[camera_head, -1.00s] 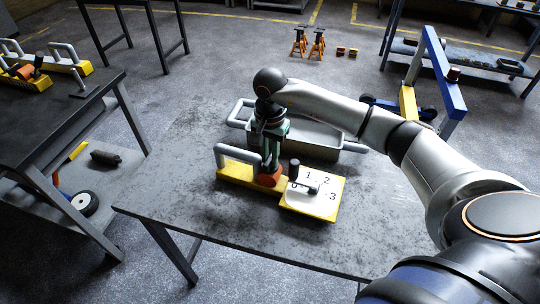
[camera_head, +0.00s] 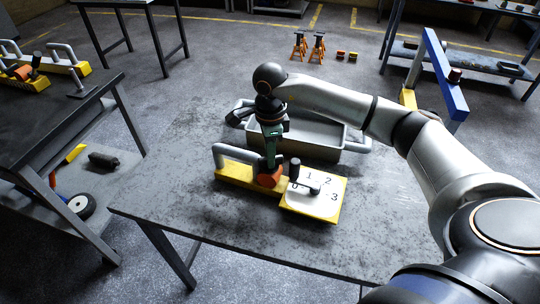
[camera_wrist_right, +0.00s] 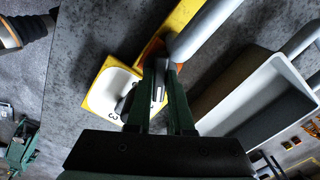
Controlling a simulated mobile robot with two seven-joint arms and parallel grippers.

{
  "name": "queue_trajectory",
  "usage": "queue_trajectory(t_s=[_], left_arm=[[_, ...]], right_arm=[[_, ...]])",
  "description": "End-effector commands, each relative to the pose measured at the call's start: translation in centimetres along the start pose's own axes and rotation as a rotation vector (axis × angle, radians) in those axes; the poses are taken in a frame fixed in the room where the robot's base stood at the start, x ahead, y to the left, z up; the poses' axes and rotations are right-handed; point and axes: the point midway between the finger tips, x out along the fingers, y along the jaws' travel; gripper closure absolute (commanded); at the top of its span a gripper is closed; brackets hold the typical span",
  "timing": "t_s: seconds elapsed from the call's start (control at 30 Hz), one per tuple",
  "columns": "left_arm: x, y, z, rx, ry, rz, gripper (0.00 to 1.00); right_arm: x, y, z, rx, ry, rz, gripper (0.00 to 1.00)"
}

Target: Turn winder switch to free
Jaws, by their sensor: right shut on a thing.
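The winder is a yellow block (camera_head: 235,175) with a grey bar handle (camera_head: 236,153), an orange switch knob (camera_head: 270,178) and a white dial plate (camera_head: 325,202) marked with numbers. A dark lever (camera_head: 305,184) stands on the dial. My left gripper is not in view.
A grey tray (camera_head: 345,146) with bar handles stands behind the winder. The grey table (camera_head: 180,190) is bare to the left and front. A dark workbench (camera_head: 60,110) stands at the left. Orange stands (camera_head: 299,46) are on the floor behind.

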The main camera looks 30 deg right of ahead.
Motion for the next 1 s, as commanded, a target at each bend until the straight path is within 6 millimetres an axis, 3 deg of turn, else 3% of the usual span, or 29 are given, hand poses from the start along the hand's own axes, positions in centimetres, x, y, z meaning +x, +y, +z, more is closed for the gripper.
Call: queue_trajectory(t_s=[0.5,1.0], left_arm=[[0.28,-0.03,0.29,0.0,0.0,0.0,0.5],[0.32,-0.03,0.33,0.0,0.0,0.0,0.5]], right_arm=[[-0.11,-0.05,0.04,0.43,-0.002,-0.002,1.0],[-0.14,-0.06,0.04,0.587,-0.002,-0.002,1.0]])
